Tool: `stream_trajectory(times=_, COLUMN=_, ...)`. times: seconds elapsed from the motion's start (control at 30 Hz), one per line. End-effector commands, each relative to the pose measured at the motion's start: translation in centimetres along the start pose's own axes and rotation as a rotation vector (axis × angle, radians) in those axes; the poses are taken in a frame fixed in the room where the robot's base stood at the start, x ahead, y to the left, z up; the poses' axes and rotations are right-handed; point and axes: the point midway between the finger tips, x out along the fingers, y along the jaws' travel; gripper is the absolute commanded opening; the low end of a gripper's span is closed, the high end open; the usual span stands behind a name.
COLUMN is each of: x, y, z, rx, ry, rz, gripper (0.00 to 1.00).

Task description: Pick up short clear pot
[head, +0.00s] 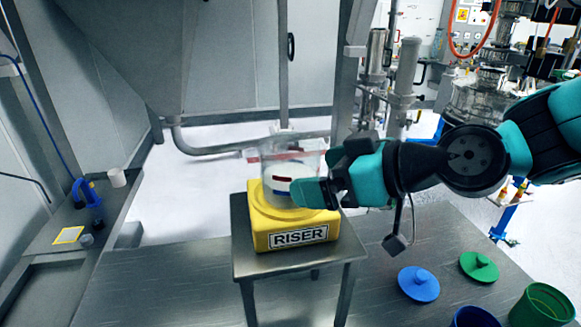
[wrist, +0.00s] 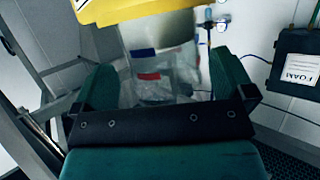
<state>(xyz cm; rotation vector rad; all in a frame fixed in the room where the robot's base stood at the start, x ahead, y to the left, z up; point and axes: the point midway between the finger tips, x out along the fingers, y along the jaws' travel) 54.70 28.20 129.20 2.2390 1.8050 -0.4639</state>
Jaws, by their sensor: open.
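The clear pot (head: 283,165) stands upright on the yellow riser (head: 285,235) in the head view. It is see-through, with a red mark and something white showing low in it. My gripper (head: 320,172) reaches in from the right at the pot's height, and its near finger overlaps the pot's lower right side. In the wrist view the pot (wrist: 160,88), with red and blue marks, shows between the two spread teal fingers of my gripper (wrist: 165,75). The gripper is open. I cannot tell whether either finger touches the pot.
The riser sits on a small metal stand (head: 290,262). A blue lid (head: 418,284), a green lid (head: 479,266) and blue and green tubs lie at the lower right. Small items stand on a left bench (head: 65,250). A large grey hopper (head: 120,50) hangs above left.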

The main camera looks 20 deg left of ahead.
Motion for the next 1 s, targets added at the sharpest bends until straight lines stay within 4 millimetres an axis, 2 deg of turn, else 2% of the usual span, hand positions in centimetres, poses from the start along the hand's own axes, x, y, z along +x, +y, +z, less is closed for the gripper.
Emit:
stream_trajectory(times=0.27, x=3.4, y=-0.1, z=0.0, rx=0.002, ry=-0.002, rz=-0.003, gripper=1.00)
stream_trajectory(times=0.53, x=3.8, y=0.0, z=0.2, rx=0.001, ry=0.000, rz=0.000, gripper=1.00)
stream_trajectory(times=0.57, x=3.8, y=0.0, z=0.2, rx=0.001, ry=0.000, rz=0.000, gripper=0.95)
stream_trajectory(times=0.7, x=3.8, y=0.0, z=0.2, rx=0.001, ry=0.000, rz=-0.001, gripper=0.65)
stream_trajectory(times=0.73, x=3.8, y=0.0, z=0.1, rx=0.001, ry=0.001, rz=0.000, gripper=0.65)
stream_trajectory(times=0.77, x=3.8, y=0.0, z=0.1, rx=0.001, ry=0.001, rz=-0.001, gripper=0.60)
stream_trajectory(times=1.0, x=3.7, y=0.0, z=0.0, rx=0.000, ry=0.002, rz=-0.001, gripper=0.60)
